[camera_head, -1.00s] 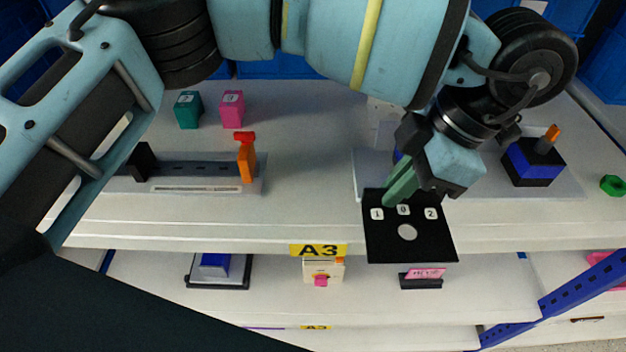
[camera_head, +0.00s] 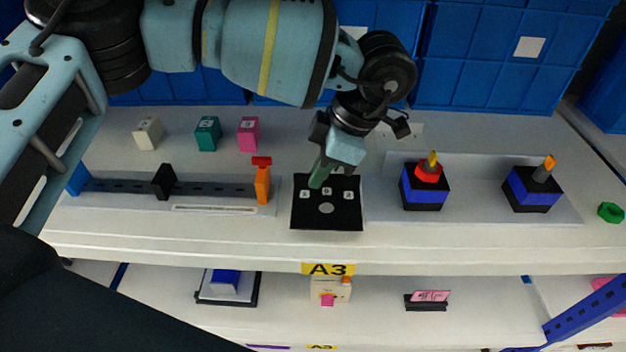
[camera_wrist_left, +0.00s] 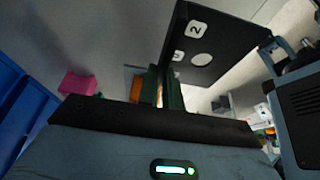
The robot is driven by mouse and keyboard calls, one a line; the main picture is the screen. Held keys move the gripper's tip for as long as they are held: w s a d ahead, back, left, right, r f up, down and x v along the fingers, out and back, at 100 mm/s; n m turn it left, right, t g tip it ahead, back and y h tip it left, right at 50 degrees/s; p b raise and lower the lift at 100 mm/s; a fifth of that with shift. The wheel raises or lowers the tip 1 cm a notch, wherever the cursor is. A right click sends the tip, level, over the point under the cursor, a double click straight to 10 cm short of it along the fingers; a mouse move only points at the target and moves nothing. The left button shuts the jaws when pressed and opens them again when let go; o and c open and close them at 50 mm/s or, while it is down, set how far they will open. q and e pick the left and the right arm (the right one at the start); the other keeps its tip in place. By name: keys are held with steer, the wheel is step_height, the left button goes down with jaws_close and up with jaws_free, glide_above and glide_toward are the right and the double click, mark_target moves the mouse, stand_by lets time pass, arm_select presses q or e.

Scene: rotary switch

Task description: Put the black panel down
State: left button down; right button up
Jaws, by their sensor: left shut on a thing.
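The black panel (camera_head: 340,213) is a flat square plate with white number labels and a round hole. My left gripper (camera_head: 318,178) is shut on its back edge, with the green fingers at the panel's upper left part. In the head view the panel appears over the front part of the white shelf, between the slider rail and the rotary switches; I cannot tell whether it touches the shelf. In the left wrist view the panel (camera_wrist_left: 222,50) stands out from the green fingers (camera_wrist_left: 165,88), tilted. My right gripper is not in view.
A slider rail (camera_head: 215,189) with an orange post (camera_head: 262,184) lies left of the panel. Two blue-black rotary switches (camera_head: 424,194) (camera_head: 531,190) stand to the right on a grey plate. White, teal and pink blocks (camera_head: 248,134) stand behind. A green nut (camera_head: 611,212) lies far right.

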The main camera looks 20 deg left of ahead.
arm_select(q)
steer(key=shift+w+a, duration=0.1)
steer(key=shift+a, duration=0.05)
steer(key=x, duration=0.2)
steer(key=shift+w+a+f, duration=0.15)
steer(key=shift+w+f, duration=0.05)
steer(key=shift+f, duration=0.65)
steer(key=shift+f, duration=0.15)
steer(key=c, duration=1.6)
jaws_free()
steer(key=shift+o, duration=0.2)
